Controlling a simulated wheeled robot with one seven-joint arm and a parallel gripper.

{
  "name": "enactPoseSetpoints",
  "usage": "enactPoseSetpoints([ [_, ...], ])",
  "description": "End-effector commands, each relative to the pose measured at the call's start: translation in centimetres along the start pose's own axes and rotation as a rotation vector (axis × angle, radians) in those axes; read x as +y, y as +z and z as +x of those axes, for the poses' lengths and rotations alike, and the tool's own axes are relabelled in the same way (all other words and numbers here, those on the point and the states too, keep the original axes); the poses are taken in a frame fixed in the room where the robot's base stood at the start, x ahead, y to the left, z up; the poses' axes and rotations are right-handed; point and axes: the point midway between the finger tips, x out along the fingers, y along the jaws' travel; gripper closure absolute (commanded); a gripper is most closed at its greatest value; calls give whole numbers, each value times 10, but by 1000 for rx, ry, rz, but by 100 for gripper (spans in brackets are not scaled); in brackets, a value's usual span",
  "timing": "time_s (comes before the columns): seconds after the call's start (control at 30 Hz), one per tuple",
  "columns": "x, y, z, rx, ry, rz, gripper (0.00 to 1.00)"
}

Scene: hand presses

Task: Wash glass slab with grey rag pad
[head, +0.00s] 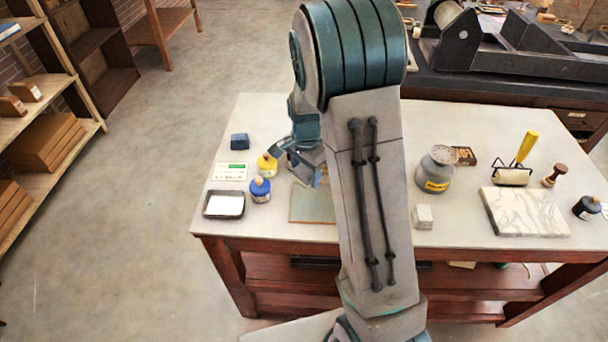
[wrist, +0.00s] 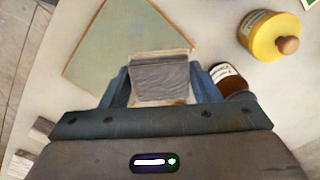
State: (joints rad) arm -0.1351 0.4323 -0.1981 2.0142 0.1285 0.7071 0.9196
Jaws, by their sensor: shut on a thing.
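The glass slab (head: 312,207) is a flat greenish square on the pale table top, partly hidden behind my arm in the head view. It shows in the wrist view (wrist: 118,42) at the upper left. My gripper (wrist: 160,82) is shut on the grey rag pad (wrist: 160,73), a grey block between its two blue fingers. The pad overlaps the near part of the slab in the wrist view; I cannot tell whether it touches. In the head view my gripper (head: 304,172) is by the slab's far left corner, and the pad is not clear there.
A brown bottle (wrist: 229,82) is close to my right finger. A black tray (head: 223,205) lies farther left. A grey shaker (head: 436,172) and marble slab (head: 525,213) are right.

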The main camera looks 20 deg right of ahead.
Motion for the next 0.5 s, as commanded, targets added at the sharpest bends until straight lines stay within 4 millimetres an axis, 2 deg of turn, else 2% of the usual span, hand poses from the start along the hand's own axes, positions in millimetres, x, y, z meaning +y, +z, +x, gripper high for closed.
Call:
enactPoseSetpoints([
  [0.03, 0, -1, -9, 1, -1, 1, 69],
  [0.23, 1, -3, -27, 1, -2, 6, 69],
  [0.5, 2, -4, -34, 0, 0, 8, 69],
])
